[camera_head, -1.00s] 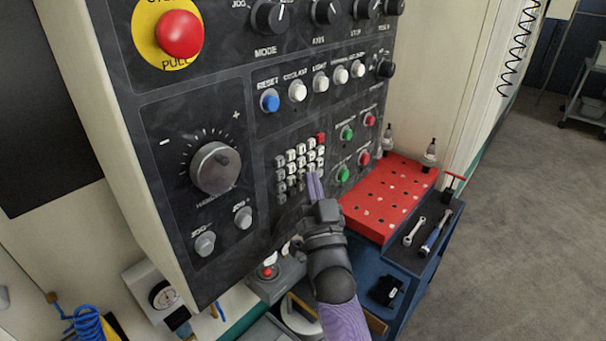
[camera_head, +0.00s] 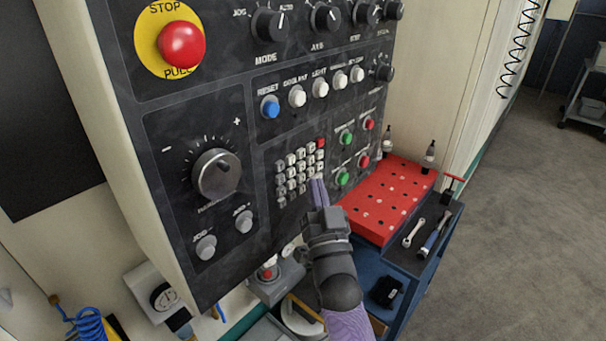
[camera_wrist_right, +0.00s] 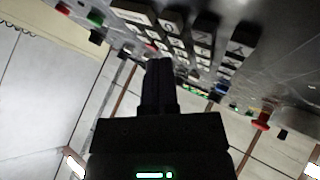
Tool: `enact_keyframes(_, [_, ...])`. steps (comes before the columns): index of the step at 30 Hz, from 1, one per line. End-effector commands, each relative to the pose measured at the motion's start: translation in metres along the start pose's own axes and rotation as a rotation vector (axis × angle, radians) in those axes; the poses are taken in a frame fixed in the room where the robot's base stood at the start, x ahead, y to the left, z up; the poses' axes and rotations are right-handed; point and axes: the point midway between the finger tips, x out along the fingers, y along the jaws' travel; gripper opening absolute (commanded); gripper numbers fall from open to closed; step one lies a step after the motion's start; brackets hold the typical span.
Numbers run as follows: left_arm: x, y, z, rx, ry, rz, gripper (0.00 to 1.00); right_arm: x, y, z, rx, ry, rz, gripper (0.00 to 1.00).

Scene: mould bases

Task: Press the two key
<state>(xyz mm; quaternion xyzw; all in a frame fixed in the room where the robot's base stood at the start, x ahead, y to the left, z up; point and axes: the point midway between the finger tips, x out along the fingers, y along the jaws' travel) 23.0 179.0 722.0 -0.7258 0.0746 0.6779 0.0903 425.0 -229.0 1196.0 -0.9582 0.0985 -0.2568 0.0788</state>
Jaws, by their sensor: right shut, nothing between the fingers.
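The keypad (camera_head: 296,167) is a block of several small pale keys with one red key at its top right corner, on the dark control panel. I cannot read the key labels, so I cannot tell which is the two key. My right gripper (camera_head: 318,186) is shut and empty, with its fingertips just below and right of the keypad's lower right keys. In the right wrist view the closed fingers (camera_wrist_right: 158,66) point at the keypad (camera_wrist_right: 178,38), close to the key edges. I cannot tell whether they touch a key. My left gripper is not in view.
Green and red buttons (camera_head: 343,178) sit right of the keypad. A large dial (camera_head: 216,175) is at its left, and a red emergency stop (camera_head: 181,45) is above. A red perforated block (camera_head: 388,199) and tools (camera_head: 436,232) are on the blue cart at lower right.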

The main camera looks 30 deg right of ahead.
Motion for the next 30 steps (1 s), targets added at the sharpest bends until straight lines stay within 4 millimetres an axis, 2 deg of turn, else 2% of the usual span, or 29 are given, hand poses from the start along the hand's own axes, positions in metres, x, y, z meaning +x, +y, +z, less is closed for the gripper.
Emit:
enact_keyframes(8, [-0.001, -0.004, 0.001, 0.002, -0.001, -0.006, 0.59, -0.001, 0.001, -0.001, 0.0, -0.001, 0.0, 0.0])
enact_keyframes(21, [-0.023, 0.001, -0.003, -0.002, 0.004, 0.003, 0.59, -0.029, 0.022, -0.023, 0.0, -0.002, 0.001, 0.0])
enact_keyframes(30, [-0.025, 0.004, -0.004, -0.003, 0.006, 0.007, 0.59, -0.036, 0.026, -0.025, 0.0, 0.0, 0.0, 0.0])
